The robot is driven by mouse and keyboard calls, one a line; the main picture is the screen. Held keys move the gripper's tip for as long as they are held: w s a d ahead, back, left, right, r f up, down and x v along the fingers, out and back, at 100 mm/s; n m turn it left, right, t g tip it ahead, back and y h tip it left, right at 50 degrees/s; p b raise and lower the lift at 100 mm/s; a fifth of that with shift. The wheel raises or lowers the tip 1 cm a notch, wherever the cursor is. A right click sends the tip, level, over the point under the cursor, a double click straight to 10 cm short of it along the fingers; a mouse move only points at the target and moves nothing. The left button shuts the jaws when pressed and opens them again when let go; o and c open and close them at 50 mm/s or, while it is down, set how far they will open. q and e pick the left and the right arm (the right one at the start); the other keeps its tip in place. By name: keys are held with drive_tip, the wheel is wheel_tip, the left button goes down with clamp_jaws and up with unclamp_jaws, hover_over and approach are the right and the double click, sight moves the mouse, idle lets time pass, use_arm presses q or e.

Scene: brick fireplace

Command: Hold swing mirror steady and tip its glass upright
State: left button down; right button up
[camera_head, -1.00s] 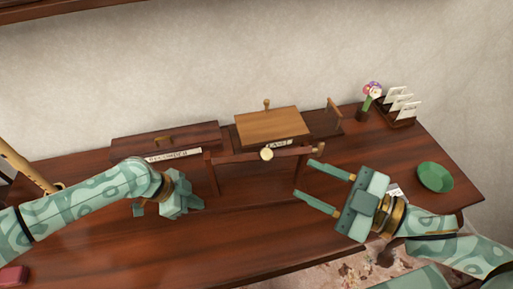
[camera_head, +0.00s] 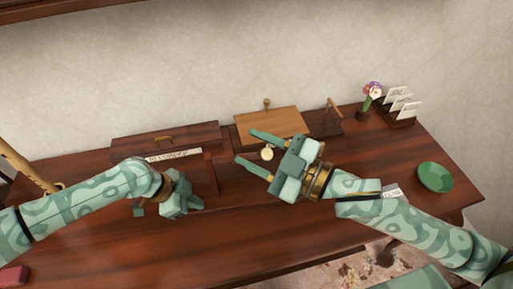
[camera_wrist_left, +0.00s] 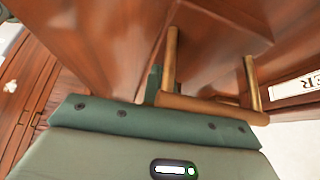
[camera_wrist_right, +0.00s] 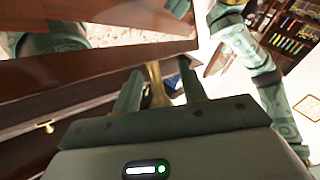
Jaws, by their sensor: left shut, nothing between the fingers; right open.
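The swing mirror (camera_head: 210,172) stands on the desk as a dark wooden frame. Its left post shows in the head view; my right gripper hides most of its crossbar and right side. A round cream knob (camera_head: 267,153) shows between the fingers of my right gripper (camera_head: 246,146), which is open. I cannot tell whether the fingers touch the mirror. In the right wrist view, a brass-coloured part (camera_wrist_right: 157,82) lies between the two fingers. My left gripper (camera_head: 178,196) is shut and empty, low over the desk, left of the mirror's left post. The glass face is not visible.
A long labelled box (camera_head: 165,142) and a light wooden-topped box (camera_head: 270,122) stand behind the mirror. A flower holder (camera_head: 370,100), card rack (camera_head: 398,108) and green bowl (camera_head: 435,177) are at the right. The front middle of the desk (camera_head: 250,235) is clear.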

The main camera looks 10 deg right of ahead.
use_arm(q)
drive_tip(key=shift+s+f, duration=0.2)
drive_tip(key=shift+f, duration=0.05)
use_arm(e)
clamp_jaws()
drive_tip(key=shift+w, duration=0.15)
use_arm(q)
drive_tip(key=shift+d, duration=0.1)
use_arm(e)
drive_tip(key=shift+w+d+r+m+g+h, duration=0.1)
drive_tip(key=shift+w+r+m+g+h, duration=0.35)
drive_tip(key=shift+w+m, duration=0.25)
drive_tip(key=w, duration=0.1)
drive_tip(key=w+m+g, duration=0.1)
drive_tip(key=w+r, duration=0.1)
drive_tip(key=shift+w+d+m+g+h, duration=0.2)
drive_tip(key=shift+w+m+g+h, duration=0.05)
drive_tip(key=shift+m+h, duration=0.1)
use_arm(q)
drive_tip(key=shift+r, duration=0.1)
use_arm(e)
drive_tip(key=shift+w+d+m+g+h, duration=0.15)
drive_tip(key=shift+w+m+g, duration=0.3)
drive_tip(key=shift+w, duration=0.3)
drive_tip(key=shift+w+a+m+g+h, duration=0.15)
drive_tip(key=shift+w+m+g, duration=0.25)
drive_tip(key=shift+w, duration=0.35)
drive_tip(key=shift+d, duration=0.1)
